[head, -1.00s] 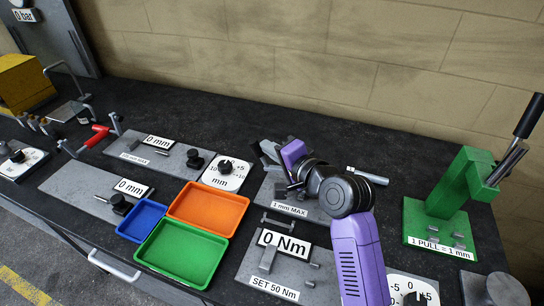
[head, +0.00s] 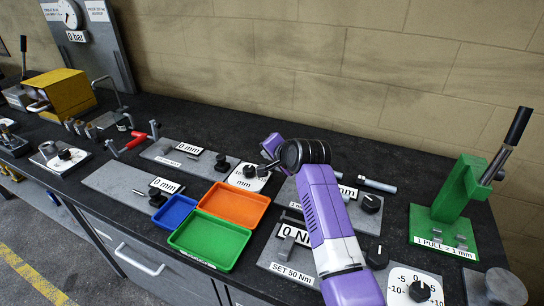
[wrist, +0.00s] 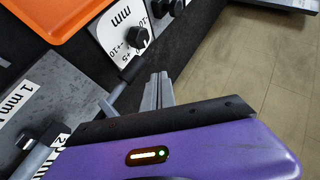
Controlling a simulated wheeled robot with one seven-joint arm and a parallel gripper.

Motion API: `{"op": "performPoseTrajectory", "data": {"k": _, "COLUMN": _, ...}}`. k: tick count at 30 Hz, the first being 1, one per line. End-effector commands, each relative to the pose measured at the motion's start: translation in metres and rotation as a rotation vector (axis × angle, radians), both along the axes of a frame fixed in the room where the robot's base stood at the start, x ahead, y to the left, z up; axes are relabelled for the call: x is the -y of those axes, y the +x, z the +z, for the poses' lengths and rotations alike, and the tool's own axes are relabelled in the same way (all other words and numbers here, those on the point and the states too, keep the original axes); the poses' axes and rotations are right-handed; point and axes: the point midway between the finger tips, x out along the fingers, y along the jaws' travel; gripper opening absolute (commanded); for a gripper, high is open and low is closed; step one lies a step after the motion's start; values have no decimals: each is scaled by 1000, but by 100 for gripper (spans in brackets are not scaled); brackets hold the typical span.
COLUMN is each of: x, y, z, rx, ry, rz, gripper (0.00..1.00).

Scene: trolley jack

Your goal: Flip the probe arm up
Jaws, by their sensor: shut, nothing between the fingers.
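My gripper (wrist: 159,88) is shut and empty, its grey fingers side by side in the wrist view. A rod with a black grip (wrist: 131,69), which looks like the probe arm, stands out just left of the fingers with a small gap in that picture. Its lower end runs toward the grey plate marked 1 mm (wrist: 25,95); I cannot tell exactly where it joins. The fingers are mostly hidden there behind the wrist.
A white dial (head: 246,179) with a black knob lies left of the plate. Orange (head: 262,197), green (head: 205,265) and blue (head: 160,222) trays stand farther left. A green lever press (head: 455,195) stands at the right. A torque plate marked SET 50 Nm (head: 290,270) is in front.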

Motion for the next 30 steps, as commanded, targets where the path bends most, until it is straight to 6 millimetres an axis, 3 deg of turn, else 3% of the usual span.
{"op": "performPoseTrajectory", "data": {"k": 6, "x": -7, "y": 4, "z": -10, "rx": -57, "ry": -134, "rz": 0, "gripper": 0}}
{"op": "performPoseTrajectory", "data": {"k": 30, "x": -11, "y": 5, "z": -21, "rx": -57, "ry": -132, "rz": -2, "gripper": 0}}
